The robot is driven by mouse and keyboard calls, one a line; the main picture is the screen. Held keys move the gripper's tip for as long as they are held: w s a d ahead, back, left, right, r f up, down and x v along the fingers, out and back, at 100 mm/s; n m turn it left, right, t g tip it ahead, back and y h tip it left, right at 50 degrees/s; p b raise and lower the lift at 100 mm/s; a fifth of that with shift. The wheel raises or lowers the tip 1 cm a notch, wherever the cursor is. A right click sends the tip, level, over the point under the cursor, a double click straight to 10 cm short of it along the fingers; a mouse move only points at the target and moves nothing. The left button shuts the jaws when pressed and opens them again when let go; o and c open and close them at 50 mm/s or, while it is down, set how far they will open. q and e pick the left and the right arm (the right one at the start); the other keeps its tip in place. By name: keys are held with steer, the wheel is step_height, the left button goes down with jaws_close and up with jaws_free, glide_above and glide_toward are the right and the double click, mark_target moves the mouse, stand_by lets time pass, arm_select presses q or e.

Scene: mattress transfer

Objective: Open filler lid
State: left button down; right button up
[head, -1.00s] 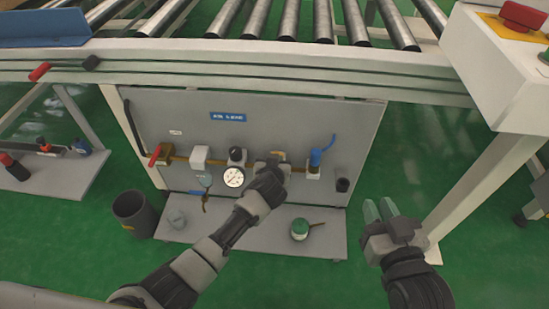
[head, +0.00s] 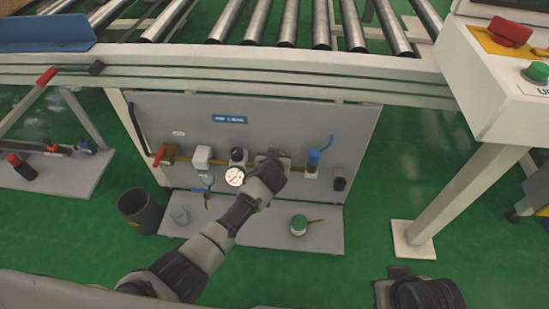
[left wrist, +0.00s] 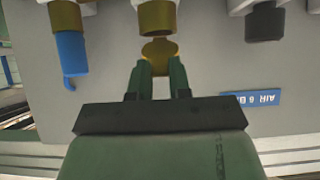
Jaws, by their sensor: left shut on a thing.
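The brass filler lid (left wrist: 160,47) shows in the left wrist view as a flat, rounded piece just below a larger brass fitting (left wrist: 156,16). My left gripper (left wrist: 160,68) has its green fingers on either side of the lid's lower end and is shut on it. In the head view my left gripper (head: 268,174) reaches the grey unit (head: 273,155) on the air line and hides most of it, lid included. My right gripper (head: 405,283) is low at the bottom right, away from the panel; its fingers are not clearly seen.
A pressure gauge (head: 235,176) sits left of my left gripper, and a blue-handled valve (head: 313,158) right of it. A green-topped can (head: 298,226) stands on the shelf below. A dark bin (head: 140,211) stands at left. A conveyor frame (head: 250,65) runs above the panel.

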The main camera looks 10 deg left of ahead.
arm_select(q)
steer(key=shift+f, duration=0.1)
steer(key=c, duration=1)
jaws_free()
steer(key=shift+c, duration=0.2)
steer(key=p+v, duration=0.4)
steer(key=v, duration=0.7)
arm_select(e)
steer(key=shift+g, duration=0.5)
steer(key=x, duration=0.5)
steer(key=shift+s+f, duration=0.15)
steer(key=shift+f, duration=0.05)
